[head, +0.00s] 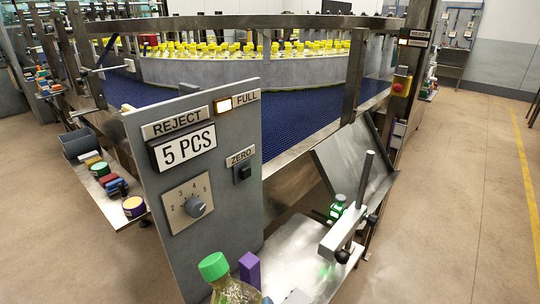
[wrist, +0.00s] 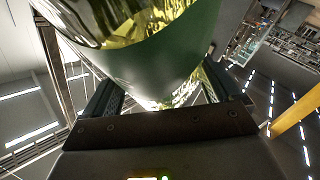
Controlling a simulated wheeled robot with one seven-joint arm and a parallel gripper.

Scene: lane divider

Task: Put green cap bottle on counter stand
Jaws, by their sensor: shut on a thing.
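A clear bottle with a green cap (head: 214,266) stands out at the bottom edge of the head view, in front of the grey panel; its lower part is cut off. In the wrist view my gripper (wrist: 160,88) is shut on a clear bottle with a dark green label (wrist: 165,50), one dark finger on each side. The gripper itself does not show in the head view. A metal shelf (head: 295,255) lies right of the panel and carries a post with a crossbar (head: 343,228) and a small green-lit device (head: 336,209); it looks like the counter stand.
The grey panel (head: 220,200) reads "REJECT 5 PCS" and has a dial and a "ZERO" switch. A purple block (head: 250,268) is close beside the bottle. Behind is a blue conveyor (head: 210,105) with yellow-capped bottles. Open floor (head: 460,200) lies right.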

